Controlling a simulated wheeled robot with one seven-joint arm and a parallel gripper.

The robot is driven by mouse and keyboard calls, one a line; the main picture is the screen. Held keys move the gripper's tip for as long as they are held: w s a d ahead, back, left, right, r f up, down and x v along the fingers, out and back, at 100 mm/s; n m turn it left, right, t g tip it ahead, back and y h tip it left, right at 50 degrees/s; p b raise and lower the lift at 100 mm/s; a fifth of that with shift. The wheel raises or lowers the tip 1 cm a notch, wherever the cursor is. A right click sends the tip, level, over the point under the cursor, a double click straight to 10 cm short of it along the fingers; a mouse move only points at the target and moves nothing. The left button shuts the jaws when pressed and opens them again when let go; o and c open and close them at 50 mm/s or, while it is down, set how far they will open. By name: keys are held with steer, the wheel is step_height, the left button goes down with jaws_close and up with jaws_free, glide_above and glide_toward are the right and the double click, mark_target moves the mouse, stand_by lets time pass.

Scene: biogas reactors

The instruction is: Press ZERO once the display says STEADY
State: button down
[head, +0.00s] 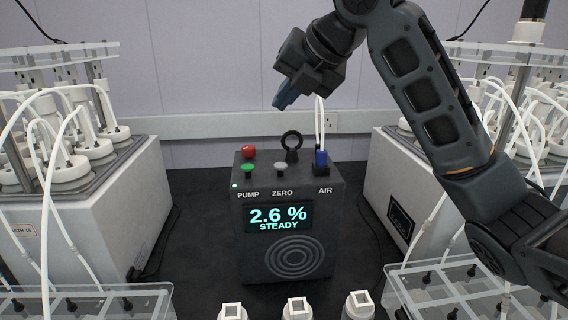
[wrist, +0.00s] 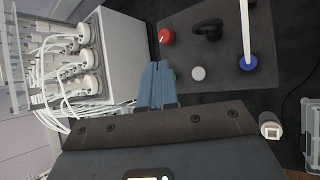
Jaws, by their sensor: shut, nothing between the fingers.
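The grey analyser box (head: 287,262) stands on the dark bench in the head view. Its display (head: 278,217) reads 2.6 % and STEADY. The ZERO button (head: 280,167) is a light grey cap on the box top, above its label. In the wrist view the same ZERO button (wrist: 198,73) is a pale disc, just right of the fingertips.
A green PUMP button (head: 248,168) and a red button (head: 248,152) sit left of ZERO. A black ring (head: 291,141) stands behind it. The blue AIR fitting (head: 321,158) with a white tube is at right. White-bottle reactor baths (head: 95,215) flank the box.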

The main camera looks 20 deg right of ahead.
steer(key=shift+f, duration=0.1)
steer(key=b, duration=0.6)
glide_toward(278, 162)
steer(key=w+f, duration=0.1)
steer(key=w+a, duration=0.1)
steer(key=w, duration=0.1)
steer(key=w+f, duration=0.1)
steer(key=w, duration=0.1)
steer(key=shift+w+a+f, duration=0.1)
steer(key=shift+a+f, duration=0.2)
stand_by(1.2)
steer(key=shift+f+b, duration=0.4)
steer(key=shift+b, duration=0.1)
steer(key=shift+f+b, duration=0.6)
steer(key=shift+f, duration=0.3)
stand_by(0.9)
steer(key=shift+r, duration=0.15)
steer(key=shift+r+p, duration=0.95)
steer(key=shift+r, duration=0.25)
steer(key=shift+r+p, duration=1.8)
steer(key=shift+r, duration=0.7)
